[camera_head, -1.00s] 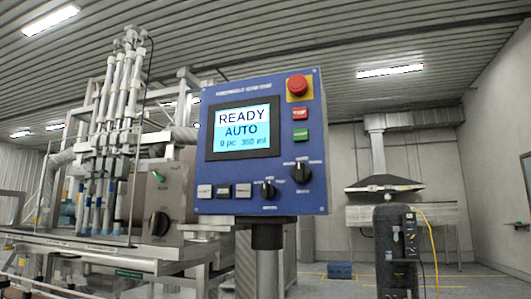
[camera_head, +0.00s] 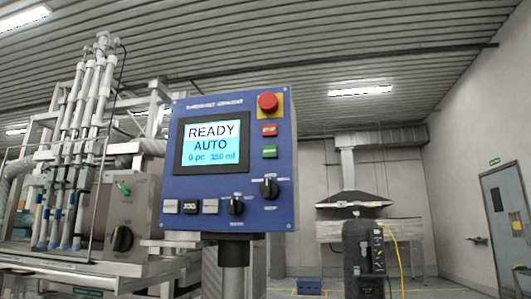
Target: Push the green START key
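Neither of my grippers shows in the head view.
A dark cabinet (camera_head: 363,255) with a yellow hose stands behind at the right. Open floor and a grey door (camera_head: 507,220) lie further right.

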